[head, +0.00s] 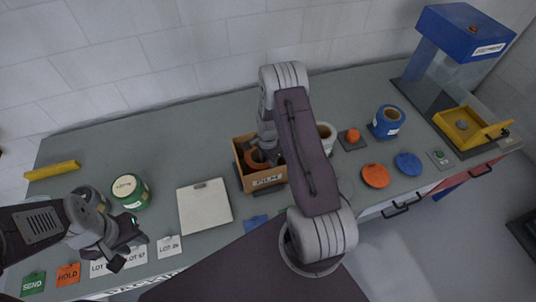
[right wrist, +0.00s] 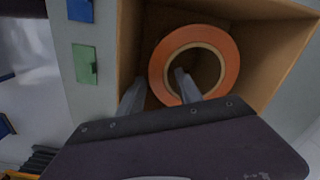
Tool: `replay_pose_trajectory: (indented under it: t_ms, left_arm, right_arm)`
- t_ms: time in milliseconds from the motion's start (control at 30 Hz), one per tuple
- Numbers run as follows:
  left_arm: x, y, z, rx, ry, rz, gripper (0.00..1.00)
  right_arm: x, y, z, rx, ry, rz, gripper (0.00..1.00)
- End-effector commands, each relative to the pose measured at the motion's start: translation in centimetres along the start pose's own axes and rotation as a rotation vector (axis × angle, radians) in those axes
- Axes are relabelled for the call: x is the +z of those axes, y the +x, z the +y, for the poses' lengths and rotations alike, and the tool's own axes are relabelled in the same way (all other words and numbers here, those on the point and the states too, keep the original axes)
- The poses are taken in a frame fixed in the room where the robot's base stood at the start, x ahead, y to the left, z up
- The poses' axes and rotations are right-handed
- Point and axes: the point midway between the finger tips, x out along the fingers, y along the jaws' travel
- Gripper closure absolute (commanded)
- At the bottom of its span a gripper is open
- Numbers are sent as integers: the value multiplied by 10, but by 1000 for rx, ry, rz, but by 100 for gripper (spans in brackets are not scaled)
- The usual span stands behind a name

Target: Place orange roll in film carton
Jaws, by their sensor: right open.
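The film carton (head: 267,182) is an open brown box in the middle of the table. The orange roll (head: 257,159) is inside it, partly hidden by my right arm. In the right wrist view the orange roll (right wrist: 233,62) shows as a ring with a pale core, lying within the carton walls (right wrist: 128,45). My right gripper (right wrist: 158,88) is open at the roll, one finger at the core's hole and the other outside the ring, by the carton wall. My left gripper (head: 128,248) is open and empty above the lot cards at the front left.
A green roll (head: 131,192) and a white pad (head: 204,205) stand left of the carton. A white roll (head: 326,134), a blue roll (head: 387,122), and orange (head: 375,175) and blue (head: 408,163) discs are to the right. A blue machine (head: 465,32) is at the far right.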

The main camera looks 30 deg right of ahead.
Motion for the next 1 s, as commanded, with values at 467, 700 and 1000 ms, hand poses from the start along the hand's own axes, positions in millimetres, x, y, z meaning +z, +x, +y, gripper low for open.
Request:
replay_pose_trajectory:
  t_ms: [467, 700, 1000]
  left_arm:
    - [2, 18, 0, 0, 0, 0, 64]
    - [2, 18, 0, 0, 0, 0, 64]
    - [2, 18, 0, 0, 0, 0, 64]
  right_arm:
    - [0, -73, 0, -1, 0, 1, 58]
    - [12, -90, 4, -8, -94, 3, 58]
    - [120, -174, 86, -77, -1126, 53, 58]
